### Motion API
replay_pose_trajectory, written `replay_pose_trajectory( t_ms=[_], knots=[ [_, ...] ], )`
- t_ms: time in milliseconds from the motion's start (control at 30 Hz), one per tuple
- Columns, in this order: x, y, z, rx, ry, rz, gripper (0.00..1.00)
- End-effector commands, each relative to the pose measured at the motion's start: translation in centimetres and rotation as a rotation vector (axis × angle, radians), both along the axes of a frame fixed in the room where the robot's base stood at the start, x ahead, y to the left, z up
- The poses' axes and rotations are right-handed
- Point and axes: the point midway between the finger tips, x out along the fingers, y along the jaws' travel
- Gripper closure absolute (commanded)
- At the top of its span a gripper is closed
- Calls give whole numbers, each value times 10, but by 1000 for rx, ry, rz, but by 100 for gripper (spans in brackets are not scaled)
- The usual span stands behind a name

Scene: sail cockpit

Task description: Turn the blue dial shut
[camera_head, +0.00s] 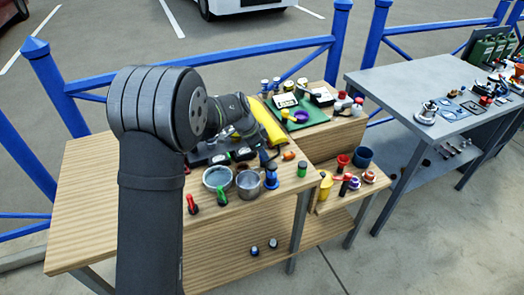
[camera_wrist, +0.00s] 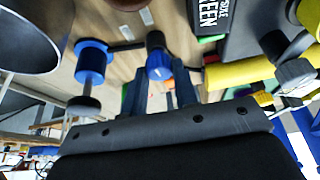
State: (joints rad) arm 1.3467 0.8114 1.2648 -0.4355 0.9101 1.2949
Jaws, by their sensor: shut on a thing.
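The blue dial (camera_wrist: 159,72) has a dark round end and shows in the wrist view at the top middle, between my fingertips. My gripper (camera_wrist: 162,85) is shut on it, with one dark finger on each side. The jaws cover part of the dial, so its turn position cannot be told. In the head view my arm reaches over the wooden bench and its end is small and crowded among other things; the dial cannot be made out clearly there.
A blue spool-shaped piece (camera_head: 271,176) stands close by, also in the wrist view (camera_wrist: 93,62). Grey pots (camera_head: 248,184), a yellow object (camera_head: 269,124) and red (camera_head: 192,204) and green (camera_head: 302,169) handles crowd the bench. The bench's left part (camera_head: 90,190) is clear.

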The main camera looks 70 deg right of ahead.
Motion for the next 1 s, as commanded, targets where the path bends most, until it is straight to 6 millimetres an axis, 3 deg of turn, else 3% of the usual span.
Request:
replay_pose_trajectory(
  t_ms=[767,800,900,1000],
  knots=[
    [1,0,-1,3,-2,-104,96],
    [1,0,-1,3,-2,-104,69],
    [1,0,-1,2,-1,-104,51],
    [1,0,0,1,-1,-104,51]
  ],
)
